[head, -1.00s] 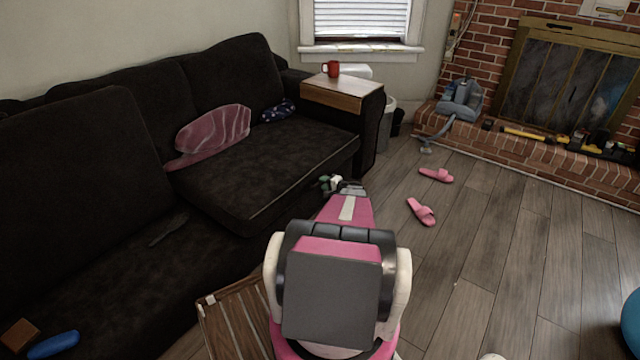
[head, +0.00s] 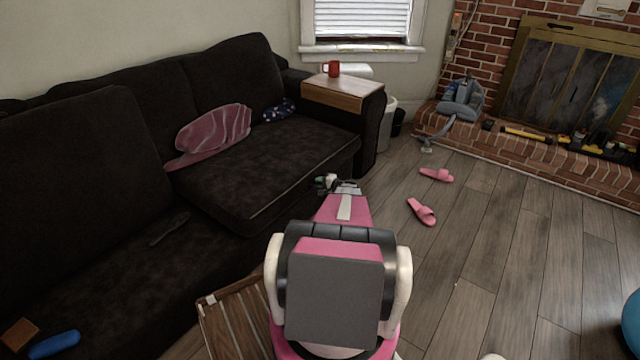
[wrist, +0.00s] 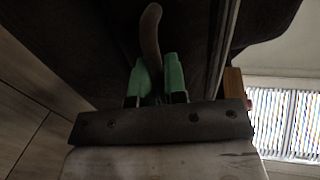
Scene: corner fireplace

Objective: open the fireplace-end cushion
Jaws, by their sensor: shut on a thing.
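The fireplace-end cushion (head: 275,165) is the dark seat cushion at the right end of the sofa, beside the armrest. Its top looks nearly level, and its front edge faces my arm. My gripper (head: 326,182) is at that front edge, towards the armrest end. In the wrist view, the green fingers of my gripper (wrist: 157,82) are shut on a brownish, curved strap-like tab (wrist: 151,38). The tab stands out against the dark cushion. Where it joins the cushion is hard to make out.
A pink striped pillow (head: 213,137) and a navy spotted one (head: 279,110) rest on the sofa. A red mug (head: 331,68) stands on the wooden armrest tray (head: 335,92). Pink slippers (head: 422,212) lie on the floor to the right. A slatted wooden piece (head: 235,318) is beside my arm.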

